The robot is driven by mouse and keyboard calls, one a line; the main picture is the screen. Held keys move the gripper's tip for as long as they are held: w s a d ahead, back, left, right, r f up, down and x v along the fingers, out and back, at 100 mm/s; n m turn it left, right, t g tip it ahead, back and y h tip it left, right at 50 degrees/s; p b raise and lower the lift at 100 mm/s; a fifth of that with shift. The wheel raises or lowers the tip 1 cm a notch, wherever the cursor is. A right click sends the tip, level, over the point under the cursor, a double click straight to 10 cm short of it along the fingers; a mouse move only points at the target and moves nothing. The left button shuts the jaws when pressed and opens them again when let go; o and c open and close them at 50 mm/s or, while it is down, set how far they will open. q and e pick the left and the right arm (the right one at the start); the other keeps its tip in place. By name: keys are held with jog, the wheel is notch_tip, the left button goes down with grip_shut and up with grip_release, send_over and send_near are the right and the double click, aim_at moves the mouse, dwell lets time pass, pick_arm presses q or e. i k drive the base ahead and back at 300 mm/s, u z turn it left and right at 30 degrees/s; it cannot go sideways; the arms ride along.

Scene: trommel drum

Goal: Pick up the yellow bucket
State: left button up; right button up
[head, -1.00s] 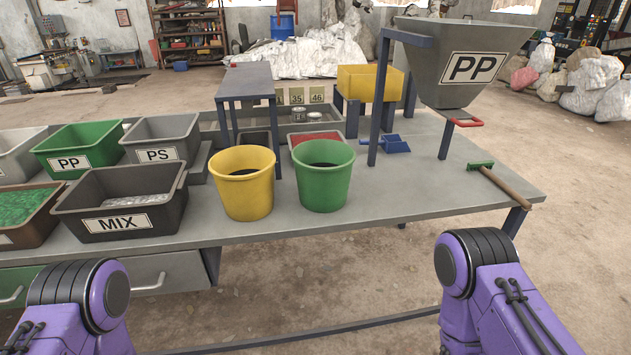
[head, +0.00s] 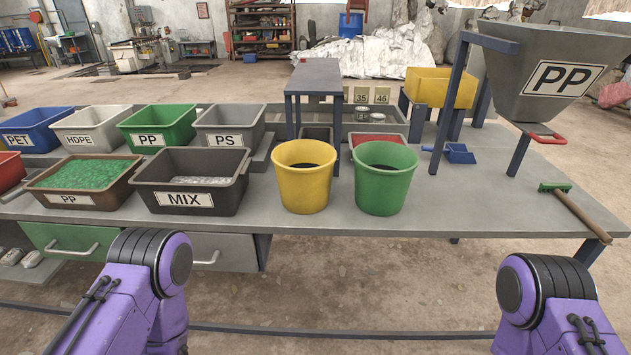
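The yellow bucket (head: 304,187) stands upright on the grey workbench (head: 420,217), near its front edge. It is open at the top, and its inside looks dark. A green bucket (head: 384,187) stands close to its right. The black MIX bin (head: 188,181) is to its left. Two purple arm parts of mine show at the lower left and lower right, in front of the bench and well apart from the yellow bucket. Neither gripper is in view.
Labelled bins, including a green PP bin (head: 160,126) and a grey PS bin (head: 229,125), fill the bench's left. A small raised table (head: 315,77) stands behind the buckets. A PP hopper (head: 553,78) and a wooden-handled tool (head: 580,213) are at the right.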

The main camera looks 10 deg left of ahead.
aim_at(305, 178)
jog(key=u, duration=1.9)
jog(key=i, duration=1.2)
jog(key=z, duration=2.9)
